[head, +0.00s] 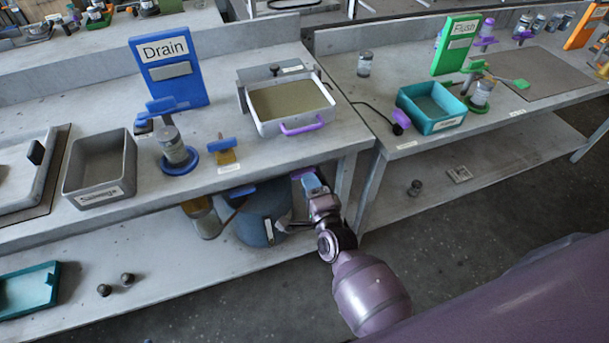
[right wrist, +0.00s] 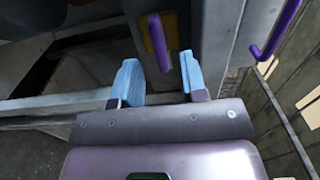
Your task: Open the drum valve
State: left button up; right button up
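A blue drum (head: 258,218) stands on the lower shelf under the Drain bench, partly hidden by the bench top and my right arm. My right gripper (head: 311,181) is at the bench's front edge, to the right of the drum. A small purple part (head: 302,172) shows right beside its light blue fingers. In the right wrist view, the fingers (right wrist: 160,80) are spread apart. A purple lever (right wrist: 160,42) on a yellow part (right wrist: 147,36) reaches down between their tips, with gaps on both sides. I cannot tell for sure that this lever is the drum's valve. My left gripper is out of view.
Above, the bench (head: 210,187) holds a tray (head: 263,124) with a purple handle, the blue Drain sign (head: 168,70) and a grey Salvage bin (head: 98,165). The Flush bench (head: 408,152) stands to the right. Bench legs are close to my right arm.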

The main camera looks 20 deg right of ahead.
aim_at(303, 173)
jog(key=shift+w, duration=1.95)
jog(key=shift+a, duration=0.1)
grip_shut()
